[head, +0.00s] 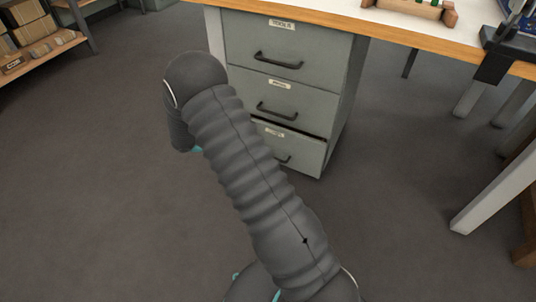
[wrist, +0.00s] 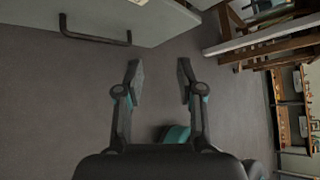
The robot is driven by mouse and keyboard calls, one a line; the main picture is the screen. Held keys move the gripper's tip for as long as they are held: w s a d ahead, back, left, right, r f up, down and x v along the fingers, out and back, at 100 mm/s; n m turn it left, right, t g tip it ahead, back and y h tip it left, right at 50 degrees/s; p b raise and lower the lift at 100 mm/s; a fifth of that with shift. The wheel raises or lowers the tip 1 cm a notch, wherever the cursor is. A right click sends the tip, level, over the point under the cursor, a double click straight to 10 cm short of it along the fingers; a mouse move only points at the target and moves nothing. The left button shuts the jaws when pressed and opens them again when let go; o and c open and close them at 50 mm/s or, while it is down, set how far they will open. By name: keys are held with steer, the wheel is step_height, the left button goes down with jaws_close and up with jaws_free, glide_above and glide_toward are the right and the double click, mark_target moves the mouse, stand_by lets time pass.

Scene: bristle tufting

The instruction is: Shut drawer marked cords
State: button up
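A grey cabinet (head: 347,110) under the bench has three stacked drawers with dark bar handles. The top drawer (head: 300,40) has a label that seems to read TOOLS. The middle drawer (head: 310,97) has a label too small to read. The bottom drawer (head: 308,157) sticks out slightly, with a dark gap above it; its label (head: 273,131) is unreadable and my arm covers its left part. In the wrist view, my gripper (wrist: 160,75) is open and empty, fingers apart. A drawer handle (wrist: 95,38) lies up and left of the fingertips, not touching them. The head view hides my gripper.
The wooden-edged bench top (head: 440,45) spans above the cabinet, with a black clamp (head: 497,55) at its right. Grey table legs (head: 490,185) stand at the right. A shelf with boxes (head: 35,40) is at the far left. The floor (head: 90,200) left of my arm is clear.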

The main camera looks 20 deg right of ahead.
step_height(320, 180, down, 17)
steer(key=w+a+n+t+h+p, duration=0.1)
steer(key=w+a+n+t+h, duration=0.2)
steer(key=n, duration=0.8)
steer(key=shift+t+y, duration=0.3)
steer(key=shift+t, duration=0.2)
steer(key=x, duration=1.5)
steer(key=shift+s+r+p, duration=0.2)
steer(key=shift+p, duration=0.2)
jaws_close()
